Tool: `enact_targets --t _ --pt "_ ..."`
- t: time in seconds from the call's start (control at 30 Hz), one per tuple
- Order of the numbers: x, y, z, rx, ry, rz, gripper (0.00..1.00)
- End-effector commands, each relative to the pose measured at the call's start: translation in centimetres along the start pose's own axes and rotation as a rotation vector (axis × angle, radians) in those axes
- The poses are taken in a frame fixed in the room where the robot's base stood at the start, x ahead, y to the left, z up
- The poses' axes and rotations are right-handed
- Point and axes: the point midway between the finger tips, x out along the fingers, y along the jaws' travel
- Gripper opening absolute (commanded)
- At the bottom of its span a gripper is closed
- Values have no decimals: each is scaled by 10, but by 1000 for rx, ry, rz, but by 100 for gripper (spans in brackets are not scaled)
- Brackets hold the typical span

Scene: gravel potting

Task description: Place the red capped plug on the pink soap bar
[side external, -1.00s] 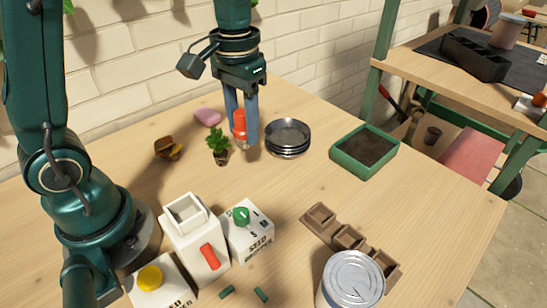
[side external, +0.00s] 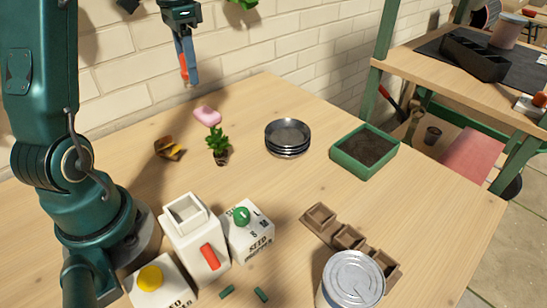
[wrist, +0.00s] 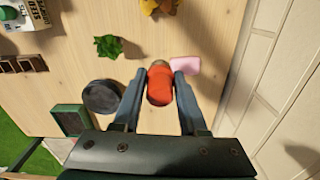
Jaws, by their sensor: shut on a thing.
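The red capped plug (wrist: 160,88) is held between the two fingers of my gripper (wrist: 159,76) in the wrist view. In the side external view my gripper (side external: 189,80) is raised well above the table, and a strip of the red plug (side external: 182,66) shows between its fingers. The pink soap bar (side external: 207,115) lies on the table near the wall, below and a little right of the gripper. In the wrist view the soap bar (wrist: 185,65) shows just beyond the right fingertip, partly hidden by the gripper. Nothing rests on the part of the soap that I see.
A small potted plant (side external: 218,146) stands close in front of the soap. A brown-yellow object (side external: 168,148) lies to its left. Stacked dark dishes (side external: 288,138) and a green soil tray (side external: 364,150) stand to the right. The brick wall (side external: 120,75) is close behind.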

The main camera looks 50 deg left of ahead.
Motion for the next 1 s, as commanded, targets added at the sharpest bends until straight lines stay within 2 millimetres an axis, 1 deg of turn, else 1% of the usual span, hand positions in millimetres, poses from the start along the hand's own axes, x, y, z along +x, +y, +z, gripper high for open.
enact_targets --t 0.03,0.1,0.2,0.33,0.4,0.5,0.57,0.67,0.9,1.0 --pt "0 -17 9 -37 1 -1 0" --pt "-1 -35 20 -77 2 -2 0" --pt "-1 -56 35 -147 3 -4 0" --pt "1 -73 51 -220 3 -3 0" --pt "2 -77 57 -243 0 -1 0" --pt "5 -79 58 -258 -1 2 0" --pt "9 -77 53 -259 -2 3 0" --pt "20 -69 36 -255 -3 4 0" --pt "53 -49 -13 -254 -4 3 0" --pt "63 -42 -30 -257 -3 3 0"
